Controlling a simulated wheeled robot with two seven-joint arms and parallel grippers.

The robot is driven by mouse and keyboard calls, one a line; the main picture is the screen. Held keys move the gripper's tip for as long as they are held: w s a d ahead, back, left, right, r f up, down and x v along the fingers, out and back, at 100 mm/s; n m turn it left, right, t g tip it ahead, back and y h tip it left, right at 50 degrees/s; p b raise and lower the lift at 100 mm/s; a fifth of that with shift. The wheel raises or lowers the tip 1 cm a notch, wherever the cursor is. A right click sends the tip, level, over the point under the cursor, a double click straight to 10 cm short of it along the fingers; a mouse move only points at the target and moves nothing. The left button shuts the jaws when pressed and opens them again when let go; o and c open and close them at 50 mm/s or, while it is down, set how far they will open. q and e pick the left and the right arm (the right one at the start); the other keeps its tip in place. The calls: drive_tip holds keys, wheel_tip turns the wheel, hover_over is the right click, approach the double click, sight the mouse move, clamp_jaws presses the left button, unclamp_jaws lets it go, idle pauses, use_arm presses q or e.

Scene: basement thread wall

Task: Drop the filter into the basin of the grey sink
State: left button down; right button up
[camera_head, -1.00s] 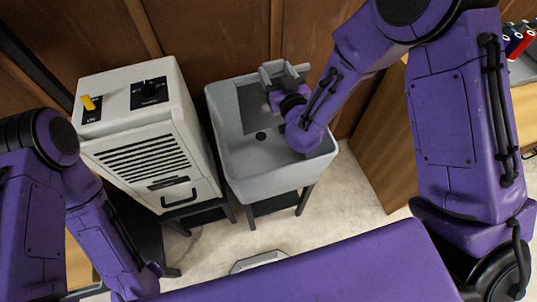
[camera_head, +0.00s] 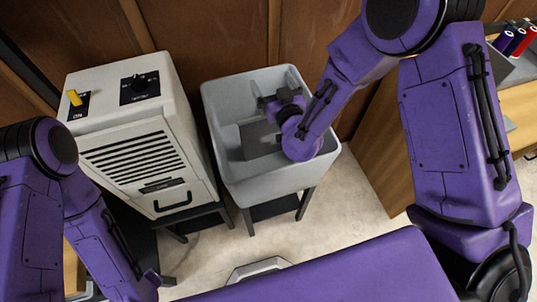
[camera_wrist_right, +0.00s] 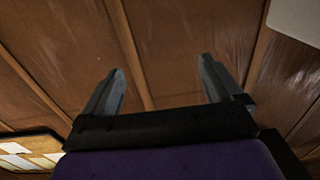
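The filter, a flat dark grey panel (camera_head: 259,142), lies in the basin of the grey sink (camera_head: 229,165), slightly tilted, over the middle of the floor. My right gripper (camera_head: 276,99) is over the back part of the basin, just behind the panel. In the right wrist view its two fingers (camera_wrist_right: 160,85) stand wide apart with nothing between them. My right wrist hides part of the basin's right side. My left arm comes in at the lower left, and the state of its gripper (camera_head: 153,278) is not clear.
A white appliance (camera_head: 130,150) with a louvred front, a black dial and a yellow switch stands left of the sink. A wooden bench (camera_head: 380,150) with thread spools (camera_head: 515,42) is on the right. Wood panelling is close behind the sink. Pale floor is open in front.

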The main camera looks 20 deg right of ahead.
drive_tip(key=s, duration=1)
drive_tip(key=shift+s+d+b, duration=0.25)
drive_tip(key=shift+b, duration=0.1)
